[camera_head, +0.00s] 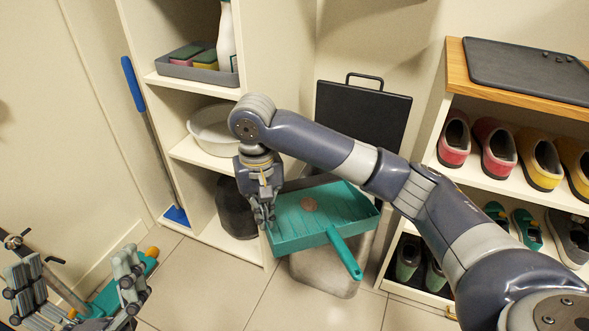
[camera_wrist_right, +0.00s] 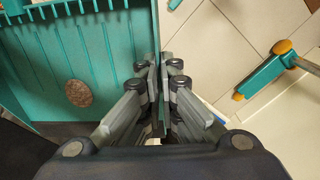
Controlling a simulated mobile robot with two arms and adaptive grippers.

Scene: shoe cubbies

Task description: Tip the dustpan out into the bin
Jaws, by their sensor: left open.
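The teal dustpan (camera_head: 290,238) is over a light grey bin (camera_head: 322,275), roughly level, its handle (camera_head: 343,252) pointing to the lower right. A round brown piece (camera_head: 309,204) lies in the pan and also shows in the right wrist view (camera_wrist_right: 79,93). The pan hides the bin's opening; I cannot tell whether they touch. My right gripper (camera_head: 265,213) is at the pan's left side, its fingers closed on the side wall in the right wrist view (camera_wrist_right: 160,88). My left gripper (camera_head: 80,290) is open and empty at the lower left, away from the pan.
A teal brush with orange ends (camera_head: 110,294) is by my left gripper. A shelf with a white basin (camera_head: 212,130) stands behind. A black board (camera_head: 362,118) leans behind the bin. A shoe rack (camera_head: 480,187) stands at the right. Floor tiles in front are clear.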

